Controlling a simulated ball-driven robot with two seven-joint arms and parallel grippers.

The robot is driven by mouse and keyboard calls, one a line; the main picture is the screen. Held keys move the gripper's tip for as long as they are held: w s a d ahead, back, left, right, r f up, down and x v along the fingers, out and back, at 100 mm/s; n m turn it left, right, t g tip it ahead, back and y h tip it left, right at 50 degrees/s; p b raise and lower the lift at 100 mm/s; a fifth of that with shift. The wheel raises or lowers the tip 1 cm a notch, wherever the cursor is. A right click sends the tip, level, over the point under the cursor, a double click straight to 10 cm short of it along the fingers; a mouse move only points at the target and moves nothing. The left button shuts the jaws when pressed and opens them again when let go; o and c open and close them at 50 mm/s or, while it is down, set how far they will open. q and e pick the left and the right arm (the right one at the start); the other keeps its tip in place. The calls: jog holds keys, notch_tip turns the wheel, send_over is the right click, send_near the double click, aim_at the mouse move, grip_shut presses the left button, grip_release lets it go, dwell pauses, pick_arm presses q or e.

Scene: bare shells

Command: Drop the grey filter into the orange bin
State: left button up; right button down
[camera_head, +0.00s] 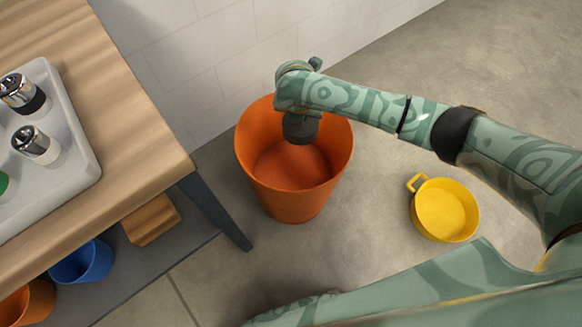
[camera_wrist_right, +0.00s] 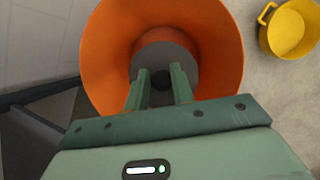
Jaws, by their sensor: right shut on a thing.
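The orange bin (camera_head: 288,205) stands on the floor beside the table, its open top facing up. My right gripper (camera_head: 298,110) reaches in from the right and points down over the bin's mouth. It is shut on the grey filter (camera_head: 300,130), a dark round piece that hangs at the bin's opening. In the right wrist view, the two fingers of my right gripper (camera_wrist_right: 161,78) grip the middle of the grey filter (camera_wrist_right: 178,54), with the orange bin (camera_wrist_right: 218,45) around and below it. My left gripper is out of view.
A wooden table (camera_head: 140,120) at left bears a grey tray (camera_head: 75,175) with shiny-topped shakers. A yellow pot (camera_head: 445,212) sits on the floor at right. A blue bucket (camera_head: 80,264) and wooden block (camera_head: 152,220) are on the lower shelf. A white wall (camera_head: 205,60) stands behind.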

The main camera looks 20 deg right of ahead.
jog(key=shift+r, duration=0.1)
jog(key=c, duration=1.1)
grip_release()
jog(key=shift+r, duration=0.25)
pick_arm(q)
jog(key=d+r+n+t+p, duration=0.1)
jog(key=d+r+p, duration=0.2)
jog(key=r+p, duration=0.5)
jog(key=p, duration=0.3)
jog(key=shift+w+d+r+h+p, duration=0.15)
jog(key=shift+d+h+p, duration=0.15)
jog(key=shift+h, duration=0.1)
pick_arm(e)
jog(key=v, duration=1.5)
jog(key=shift+s+a+r, duration=0.2)
jog(key=shift+s+r, duration=0.05)
jog(key=shift+r, duration=0.05)
